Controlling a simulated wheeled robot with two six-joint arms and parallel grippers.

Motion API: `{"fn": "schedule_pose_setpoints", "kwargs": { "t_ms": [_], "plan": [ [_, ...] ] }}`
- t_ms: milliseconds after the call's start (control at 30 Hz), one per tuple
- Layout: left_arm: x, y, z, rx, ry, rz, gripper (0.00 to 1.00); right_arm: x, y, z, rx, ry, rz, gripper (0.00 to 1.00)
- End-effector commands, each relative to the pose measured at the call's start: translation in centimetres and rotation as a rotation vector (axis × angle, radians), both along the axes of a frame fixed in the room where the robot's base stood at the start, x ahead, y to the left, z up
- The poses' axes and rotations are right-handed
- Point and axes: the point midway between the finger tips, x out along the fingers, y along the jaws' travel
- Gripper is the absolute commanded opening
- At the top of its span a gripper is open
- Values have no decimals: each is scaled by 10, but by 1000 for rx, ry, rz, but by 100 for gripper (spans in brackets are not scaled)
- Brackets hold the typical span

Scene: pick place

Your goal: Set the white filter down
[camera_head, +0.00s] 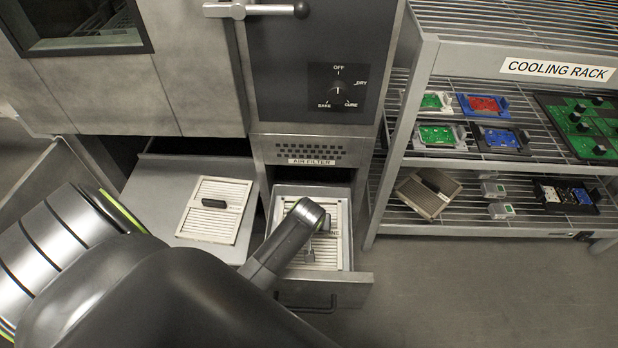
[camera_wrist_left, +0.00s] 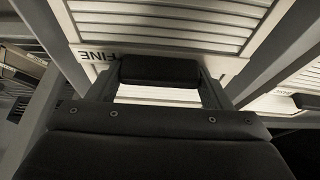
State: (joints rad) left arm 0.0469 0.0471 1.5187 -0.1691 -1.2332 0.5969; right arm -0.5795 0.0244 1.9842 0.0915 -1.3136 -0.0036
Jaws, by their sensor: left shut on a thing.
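A white slatted filter (camera_head: 340,240) lies within the walls of the open drawer (camera_head: 345,283) under the AIR FILTER label. It also shows in the left wrist view (camera_wrist_left: 185,40), with the word FINE upside down on its frame. My left gripper (camera_head: 309,252) reaches down over this filter and is shut on its dark handle (camera_wrist_left: 158,70). Whether the filter rests on the drawer bottom I cannot tell. A second white filter (camera_head: 228,191) with a dark handle lies flat on the grey pull-out shelf (camera_head: 160,190) to the left. My right gripper is out of view.
The oven front with its dial (camera_head: 338,88) rises behind the drawer. The cooling rack (camera_head: 410,150) stands to the right, with several circuit boards and a brownish filter (camera_head: 425,200) on its shelves. The floor (camera_head: 480,290) in front of the rack is clear.

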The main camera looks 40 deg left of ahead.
Motion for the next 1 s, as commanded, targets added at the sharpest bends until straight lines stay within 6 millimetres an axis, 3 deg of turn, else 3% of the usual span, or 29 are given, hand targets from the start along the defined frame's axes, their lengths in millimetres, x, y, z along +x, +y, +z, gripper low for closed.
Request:
{"fn": "schedule_pose_setpoints", "kwargs": {
  "t_ms": [100, 200, 600, 633, 733, 800, 1000],
  "plan": [
    [-1, 0, -23, 0, 4, 1, 47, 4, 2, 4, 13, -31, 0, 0],
    [0, 0, -31, 0, 1, 0, 47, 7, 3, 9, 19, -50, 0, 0],
    [0, 0, -34, 0, 1, 0, 47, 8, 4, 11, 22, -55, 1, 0],
    [0, 0, -33, 0, 1, 0, 76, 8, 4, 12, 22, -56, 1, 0],
    [0, 0, -33, -1, 1, 0, 89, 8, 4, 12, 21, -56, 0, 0],
    [0, 0, -33, -1, 1, 0, 94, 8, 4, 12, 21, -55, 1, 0],
    [0, 0, -33, -1, 1, 0, 94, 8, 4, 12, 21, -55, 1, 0]
  ]
}}
